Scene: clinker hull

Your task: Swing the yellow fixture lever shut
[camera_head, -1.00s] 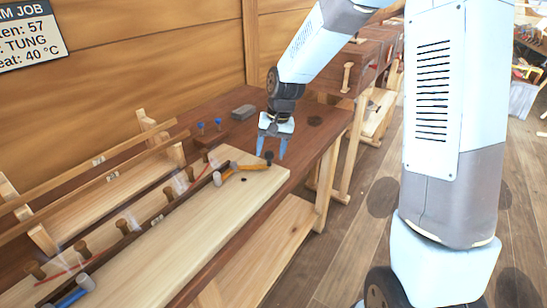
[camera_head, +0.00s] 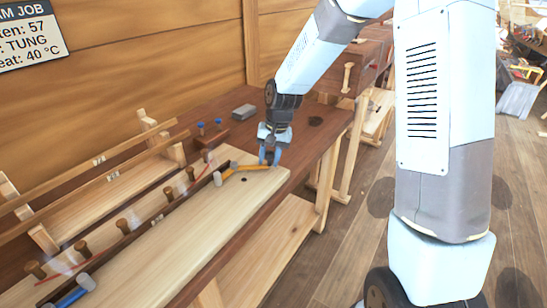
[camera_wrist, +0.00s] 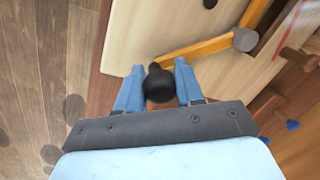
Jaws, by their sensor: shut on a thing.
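The yellow fixture lever (camera_head: 250,167) lies over the far end of the pale plank (camera_head: 185,228), with a grey pivot at its left end. In the wrist view the yellow lever (camera_wrist: 195,49) runs from the grey pivot (camera_wrist: 245,39) to a black knob (camera_wrist: 159,84). My gripper (camera_head: 270,157) is at the lever's knob end; in the wrist view my gripper (camera_wrist: 158,82) has its blue fingers on either side of the knob, shut on it. In the head view the fingers hide the knob.
A blue-handled clamp (camera_head: 72,295) sits at the near end of the plank. Several wooden pegs (camera_head: 122,226) line the plank's left side. A grey block (camera_head: 243,112) and two blue-topped pins (camera_head: 217,122) stand on the bench behind.

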